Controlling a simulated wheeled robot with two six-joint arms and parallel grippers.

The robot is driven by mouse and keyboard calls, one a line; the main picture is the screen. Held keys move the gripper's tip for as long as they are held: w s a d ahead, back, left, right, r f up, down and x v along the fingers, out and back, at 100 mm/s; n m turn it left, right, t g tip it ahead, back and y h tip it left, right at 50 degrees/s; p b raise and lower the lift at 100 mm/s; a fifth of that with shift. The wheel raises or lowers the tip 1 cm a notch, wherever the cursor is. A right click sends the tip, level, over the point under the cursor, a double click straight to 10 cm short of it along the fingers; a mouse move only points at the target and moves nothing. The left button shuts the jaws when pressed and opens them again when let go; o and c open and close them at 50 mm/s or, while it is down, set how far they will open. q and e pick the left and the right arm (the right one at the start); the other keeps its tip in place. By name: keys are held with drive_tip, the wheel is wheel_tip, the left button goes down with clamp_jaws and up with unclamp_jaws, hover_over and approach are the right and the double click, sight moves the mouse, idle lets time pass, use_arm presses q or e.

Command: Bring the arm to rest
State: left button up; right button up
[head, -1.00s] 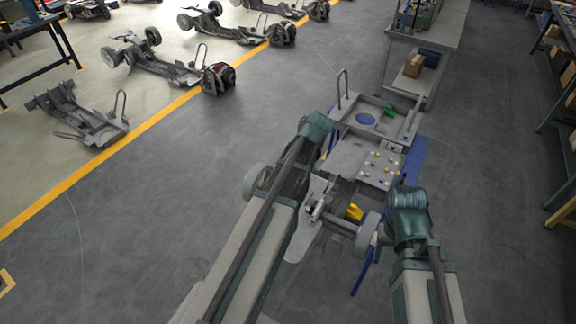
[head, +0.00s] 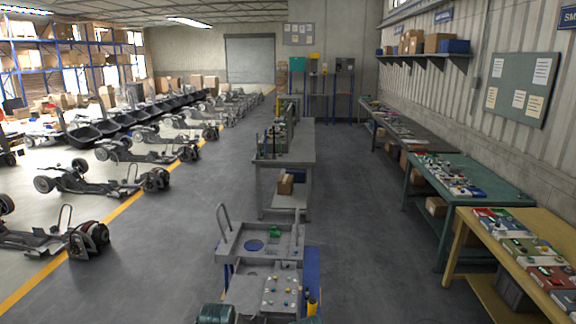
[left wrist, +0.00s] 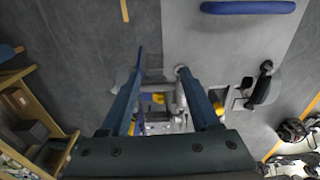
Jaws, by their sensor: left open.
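My left gripper (left wrist: 160,62) shows in the left wrist view with its two long fingers apart and nothing held between them. Its fingers point over a grey chassis (left wrist: 205,42). A yellow part (left wrist: 158,97) and grey metal pieces show beyond the fingers, below them. In the head view the near chassis (head: 232,246) stands at the bottom middle, cut off by the frame edge, with a green part (head: 276,230) on it. Only small teal pieces of my arms show at the bottom edge there; neither gripper is visible in that view.
A grey workbench (head: 292,140) stands beyond the chassis. Green (head: 478,178) and yellow (head: 540,243) tables line the right wall. Several other chassis stand at left behind a yellow floor line (head: 128,200). The aisle floor (head: 350,215) is clear.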

use_arm(q)
drive_tip(key=s+d+f+m+b, duration=0.1)
drive_tip(key=d+f+b, duration=0.3)
drive_tip(key=f+b, duration=0.4)
drive_tip(key=s+d+f+m+y+b, duration=0.1)
drive_tip(key=s+d+f+b, duration=0.3)
drive_tip(key=f+b, duration=0.4)
drive_tip(key=shift+d+f+m+g, duration=0.4)
drive_tip(key=shift+d+f+m, duration=0.15)
drive_tip(key=shift+f, duration=0.35)
idle(0.3)
